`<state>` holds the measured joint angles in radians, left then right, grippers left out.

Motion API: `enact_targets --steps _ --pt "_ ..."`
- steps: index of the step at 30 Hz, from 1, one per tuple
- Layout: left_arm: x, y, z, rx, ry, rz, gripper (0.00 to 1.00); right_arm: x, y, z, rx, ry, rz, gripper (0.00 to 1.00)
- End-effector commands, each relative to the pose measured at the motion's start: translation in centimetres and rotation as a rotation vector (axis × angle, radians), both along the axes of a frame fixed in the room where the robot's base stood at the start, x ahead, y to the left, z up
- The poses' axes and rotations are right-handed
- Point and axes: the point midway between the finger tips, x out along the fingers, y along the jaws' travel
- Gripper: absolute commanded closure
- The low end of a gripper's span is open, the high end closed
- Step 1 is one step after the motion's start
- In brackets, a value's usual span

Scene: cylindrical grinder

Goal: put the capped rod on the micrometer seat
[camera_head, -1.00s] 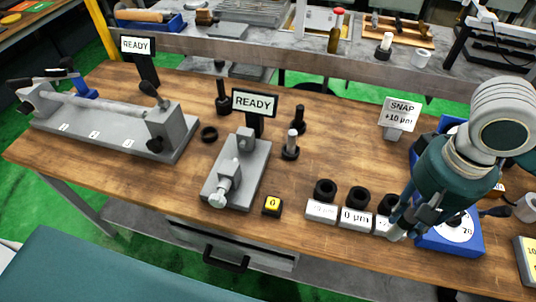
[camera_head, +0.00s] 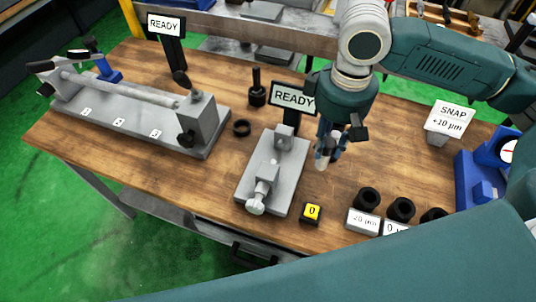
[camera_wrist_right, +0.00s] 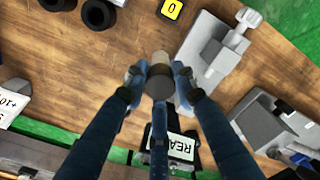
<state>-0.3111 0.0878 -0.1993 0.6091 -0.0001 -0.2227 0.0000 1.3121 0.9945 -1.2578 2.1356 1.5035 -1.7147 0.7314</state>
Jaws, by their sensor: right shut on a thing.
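The micrometer (camera_head: 273,170) is a grey block with a spindle knob at its near end and an upright post at its far end. Its seat lies between them and looks empty. My right gripper (camera_head: 328,150) is just right of the micrometer, pointing down, shut on the capped rod (camera_head: 322,160). The rod's pale metal lower part shows between the fingers. In the right wrist view the fingers close on the rod (camera_wrist_right: 160,85), its grey round end facing the camera, with the micrometer (camera_wrist_right: 215,50) to the right. My left gripper is not in view.
A READY display (camera_head: 294,97) stands behind the micrometer. A yellow button block (camera_head: 311,212) is at its near right. Black rings (camera_head: 368,199) sit behind labelled blocks. A longer grey fixture (camera_head: 200,125) is at left. A loose ring (camera_head: 241,127) lies between.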

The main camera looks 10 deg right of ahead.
Motion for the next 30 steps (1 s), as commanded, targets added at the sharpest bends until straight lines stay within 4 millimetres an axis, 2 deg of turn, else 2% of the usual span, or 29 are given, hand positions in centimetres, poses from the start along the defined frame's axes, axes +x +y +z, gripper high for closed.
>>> enact_targets --steps 6,12,16,24,30 --pt "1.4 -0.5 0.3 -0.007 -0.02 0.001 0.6 1.9 -3.0 -0.9 -0.006 0.0 0.248 1.0" --pt "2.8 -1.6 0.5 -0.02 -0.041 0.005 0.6 2.8 -3.9 -1.3 -0.009 -0.001 0.361 1.0" --pt "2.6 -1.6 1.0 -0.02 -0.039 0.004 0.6 3.8 -2.5 -2.1 -0.008 0.0 0.377 1.0" --pt "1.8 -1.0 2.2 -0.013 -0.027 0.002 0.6 7.0 2.4 -5.1 -0.01 0.001 0.376 1.0" --pt "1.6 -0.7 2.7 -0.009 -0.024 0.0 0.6 8.5 4.4 -6.6 -0.01 -0.001 0.371 1.0"
